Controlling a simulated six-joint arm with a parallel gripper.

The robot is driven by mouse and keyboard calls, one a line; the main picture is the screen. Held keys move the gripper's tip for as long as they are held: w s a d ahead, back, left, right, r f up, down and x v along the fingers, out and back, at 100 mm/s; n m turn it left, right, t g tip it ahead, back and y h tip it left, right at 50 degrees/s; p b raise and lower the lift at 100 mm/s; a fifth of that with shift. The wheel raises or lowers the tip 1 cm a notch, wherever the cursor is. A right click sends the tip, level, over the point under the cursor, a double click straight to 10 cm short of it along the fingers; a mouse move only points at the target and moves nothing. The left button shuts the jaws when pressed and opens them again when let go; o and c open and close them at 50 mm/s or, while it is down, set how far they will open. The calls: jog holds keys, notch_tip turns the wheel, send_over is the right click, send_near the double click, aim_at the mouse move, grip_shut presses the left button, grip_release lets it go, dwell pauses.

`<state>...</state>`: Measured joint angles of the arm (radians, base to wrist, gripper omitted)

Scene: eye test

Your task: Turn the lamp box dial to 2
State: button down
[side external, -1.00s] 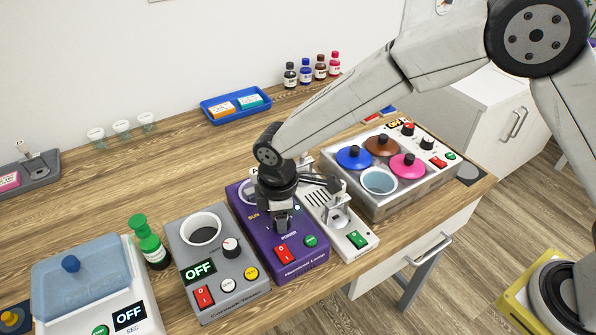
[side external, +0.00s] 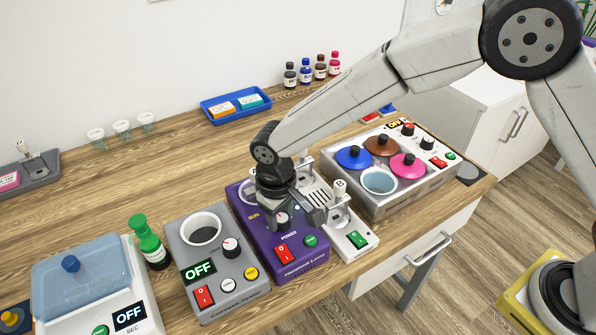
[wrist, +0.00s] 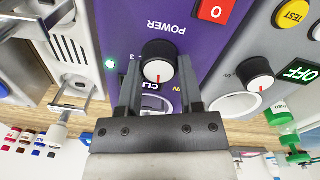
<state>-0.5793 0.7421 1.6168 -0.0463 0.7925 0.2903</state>
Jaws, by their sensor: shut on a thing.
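The purple lamp box (side external: 290,262) stands in the row of devices; its dial (side external: 282,219) shows beneath my gripper (side external: 284,216) in the side external view. In the wrist view the dial (wrist: 158,52) is a black knob with a pale face and a red pointer mark, aimed at the picture's bottom. My gripper (wrist: 159,66) is shut on the dial, one finger on each side. The fingers hide parts of the printed scale; a "3" shows left of the dial. I cannot read which position the pointer marks.
A grey device (side external: 220,290) with its own dial stands close on the left. A white device (side external: 358,240) with upright holders adjoins on the right, beside a hob-like box (side external: 400,205) with coloured lids.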

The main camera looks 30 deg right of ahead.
aim_at(280, 217)
jog(key=shift+w+m, duration=0.1)
jog(key=shift+m, duration=0.7)
jog(key=shift+r, duration=0.1)
jog(key=shift+c, duration=1.2)
grip_release()
jog(key=shift+a+r, duration=0.1)
jog(key=shift+r, duration=3.75)
